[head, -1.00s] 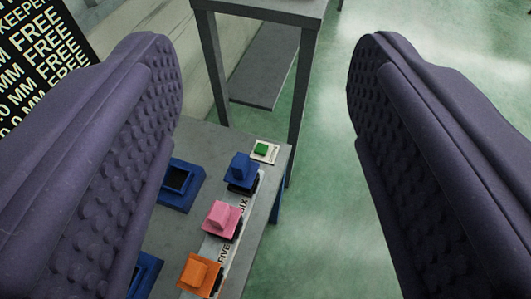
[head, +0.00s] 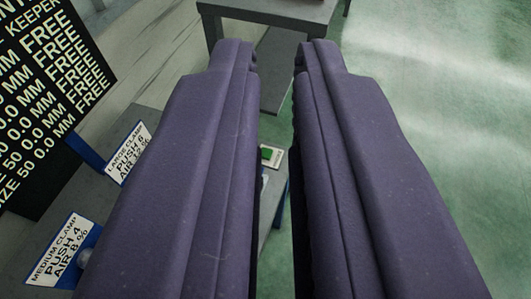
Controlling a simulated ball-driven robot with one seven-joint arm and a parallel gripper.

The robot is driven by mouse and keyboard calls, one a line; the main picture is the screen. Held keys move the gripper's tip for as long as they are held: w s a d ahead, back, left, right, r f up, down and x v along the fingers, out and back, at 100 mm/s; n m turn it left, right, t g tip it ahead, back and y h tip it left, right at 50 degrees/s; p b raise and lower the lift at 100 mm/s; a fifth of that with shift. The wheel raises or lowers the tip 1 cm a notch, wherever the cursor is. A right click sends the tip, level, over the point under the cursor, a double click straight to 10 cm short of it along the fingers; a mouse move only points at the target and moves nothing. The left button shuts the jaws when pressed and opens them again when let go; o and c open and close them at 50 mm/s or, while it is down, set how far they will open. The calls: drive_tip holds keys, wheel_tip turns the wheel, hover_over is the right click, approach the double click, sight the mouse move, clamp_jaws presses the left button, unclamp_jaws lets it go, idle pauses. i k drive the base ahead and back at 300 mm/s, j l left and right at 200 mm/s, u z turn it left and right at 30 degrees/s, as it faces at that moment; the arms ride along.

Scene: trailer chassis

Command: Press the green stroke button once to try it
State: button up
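The green stroke button (head: 268,155) is a small green block on a pale labelled plate at the far right end of the grey bench (head: 148,118). It shows in the narrow gap between my fingers, partly covered by the left finger. My gripper (head: 277,58) has two purple fingers, close together but apart, with nothing between them. The fingers hide most of the bench top. I cannot tell the height of the fingertips above the button.
A black board (head: 45,85) with pale lettering stands at the left. Two white signs stand on the bench, a large clamp sign (head: 128,153) and a medium clamp sign (head: 57,252). A grey table (head: 265,12) is beyond. Green floor at right is clear.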

sight(267, 154)
drive_tip(key=u, duration=0.35)
drive_tip(key=i+l+u, duration=0.1)
drive_tip(key=u, duration=0.25)
drive_tip(key=l+u, duration=0.15)
drive_tip(key=u, duration=0.2)
drive_tip(key=i+l+u, duration=0.15)
drive_tip(key=l+u, duration=0.2)
drive_tip(key=l, duration=0.4)
drive_tip(key=l+u, duration=0.3)
drive_tip(key=l, duration=0.45)
drive_tip(key=i+l, duration=0.1)
drive_tip(key=l, duration=0.6)
